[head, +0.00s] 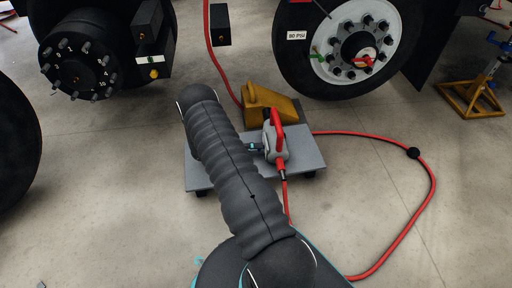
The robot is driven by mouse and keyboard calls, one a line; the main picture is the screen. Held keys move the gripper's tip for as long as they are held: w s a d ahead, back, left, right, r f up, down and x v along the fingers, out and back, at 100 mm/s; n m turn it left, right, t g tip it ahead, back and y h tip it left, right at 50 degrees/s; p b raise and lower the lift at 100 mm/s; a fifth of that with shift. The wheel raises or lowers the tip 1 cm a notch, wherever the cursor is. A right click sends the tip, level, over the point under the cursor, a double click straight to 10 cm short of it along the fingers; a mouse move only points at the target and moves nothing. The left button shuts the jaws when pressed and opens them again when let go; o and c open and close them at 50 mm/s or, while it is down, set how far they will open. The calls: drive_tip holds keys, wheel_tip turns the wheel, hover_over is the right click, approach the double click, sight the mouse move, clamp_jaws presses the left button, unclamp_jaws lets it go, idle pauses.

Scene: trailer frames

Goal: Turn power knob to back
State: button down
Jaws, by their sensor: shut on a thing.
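The grey and red impact wrench (276,146) stands on a low grey cart in the middle of the head view, its red part upward. My gripper (255,147) shows only as a small dark and cyan piece between my sleeved arm and the wrench's left side. It reaches the wrench there and is shut on the power knob. The knob itself is too small and covered to make out, so its setting cannot be told. My black sleeved arm hides most of the gripper and the left part of the cart.
A red hose (431,190) loops right across the floor. A wheel (335,50) and a bare hub (75,65) stand behind. A yellow jack stand (474,100) is at right.

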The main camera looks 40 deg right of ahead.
drive_tip(key=c, duration=0.8)
unclamp_jaws()
drive_tip(key=v, duration=1.2)
